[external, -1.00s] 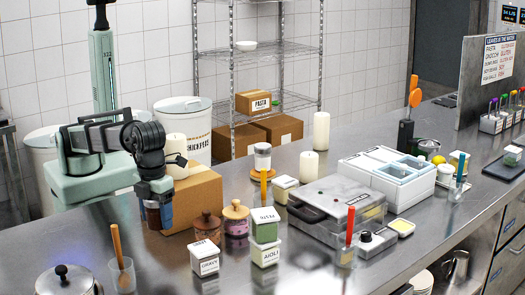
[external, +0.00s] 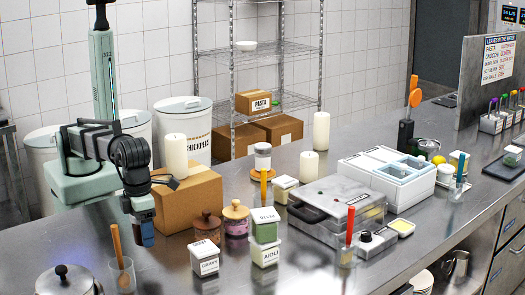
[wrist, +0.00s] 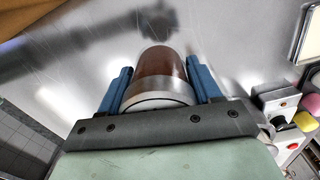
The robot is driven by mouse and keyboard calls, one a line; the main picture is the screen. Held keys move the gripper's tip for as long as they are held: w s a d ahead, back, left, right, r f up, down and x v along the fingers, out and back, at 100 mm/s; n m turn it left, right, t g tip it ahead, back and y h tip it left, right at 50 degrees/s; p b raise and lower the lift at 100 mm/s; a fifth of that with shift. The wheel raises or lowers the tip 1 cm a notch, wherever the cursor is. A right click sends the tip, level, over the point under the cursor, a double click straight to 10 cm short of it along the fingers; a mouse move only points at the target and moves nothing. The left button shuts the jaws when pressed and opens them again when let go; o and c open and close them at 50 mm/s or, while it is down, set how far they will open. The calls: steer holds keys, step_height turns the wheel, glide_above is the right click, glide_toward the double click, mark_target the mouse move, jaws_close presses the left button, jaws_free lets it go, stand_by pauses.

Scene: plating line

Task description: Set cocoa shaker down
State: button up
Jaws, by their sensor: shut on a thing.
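The cocoa shaker, a brown cylinder with a silvery band at its near end, shows in the wrist view (wrist: 161,64) between the two blue fingers of my gripper (wrist: 161,84). The fingers are shut on its sides. In the external view my gripper (external: 141,233) is low over the steel counter (external: 185,265), left of the cardboard box. The shaker is mostly hidden there by the fingers. I cannot tell whether its base touches the counter.
The cardboard box (external: 190,195) with a white candle (external: 176,157) on it stands right behind my gripper. A cup with a wooden-handled tool (external: 121,272) stands close in front. Jars (external: 207,226) and a gravy box (external: 204,258) are to the right. Counter between is bare.

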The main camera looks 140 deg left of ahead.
mark_target(148, 266)
steer(key=shift+f, duration=3.4)
steer(key=shift+f, duration=0.15)
steer(key=o, duration=1.2)
step_height(148, 266, up, 12)
steer(key=shift+r, duration=0.15)
